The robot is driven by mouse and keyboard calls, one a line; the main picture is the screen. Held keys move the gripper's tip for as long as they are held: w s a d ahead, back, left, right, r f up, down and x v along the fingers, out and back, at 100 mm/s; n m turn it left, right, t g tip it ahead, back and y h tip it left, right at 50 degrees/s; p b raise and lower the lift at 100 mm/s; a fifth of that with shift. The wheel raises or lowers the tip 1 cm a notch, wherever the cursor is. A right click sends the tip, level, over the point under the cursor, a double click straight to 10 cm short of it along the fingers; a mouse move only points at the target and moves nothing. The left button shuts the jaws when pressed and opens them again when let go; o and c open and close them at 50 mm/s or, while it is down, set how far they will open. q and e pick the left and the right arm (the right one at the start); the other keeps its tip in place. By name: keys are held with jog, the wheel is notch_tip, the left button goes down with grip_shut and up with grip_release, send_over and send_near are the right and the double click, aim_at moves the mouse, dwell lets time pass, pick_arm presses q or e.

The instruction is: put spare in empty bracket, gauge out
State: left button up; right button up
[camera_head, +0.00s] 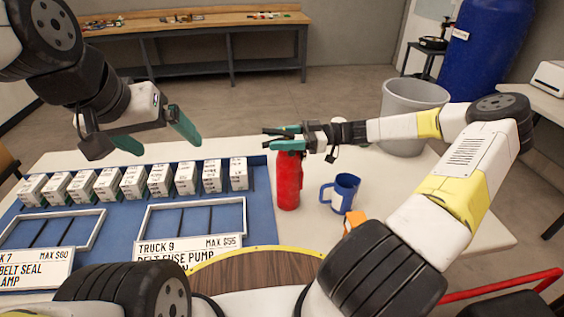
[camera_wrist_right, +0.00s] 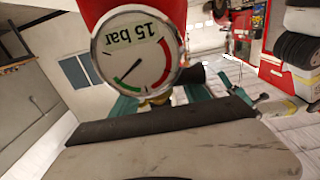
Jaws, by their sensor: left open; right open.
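The red spare extinguisher (camera_head: 288,180) stands upright on the white table, right of the blue mat. Its round gauge (camera_wrist_right: 137,50), marked 15 bar, fills the upper middle of the right wrist view and reads upside down. The needle points toward the green band. My right gripper (camera_head: 283,136) is open at the extinguisher's top, its teal fingers around or beside the neck; contact is unclear. My left gripper (camera_head: 155,136) is open and empty above the row of small boxes at the left. I cannot make out a bracket in either view.
A blue mug (camera_head: 340,194) stands just right of the extinguisher. The blue mat (camera_head: 122,228) holds several white boxes, frames and label cards. A grey bin (camera_head: 402,132) stands behind the table at the right. A workbench (camera_head: 190,28) is at the back.

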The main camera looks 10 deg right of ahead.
grip_shut()
dwell(1.2)
jog(key=shift+r, duration=0.15)
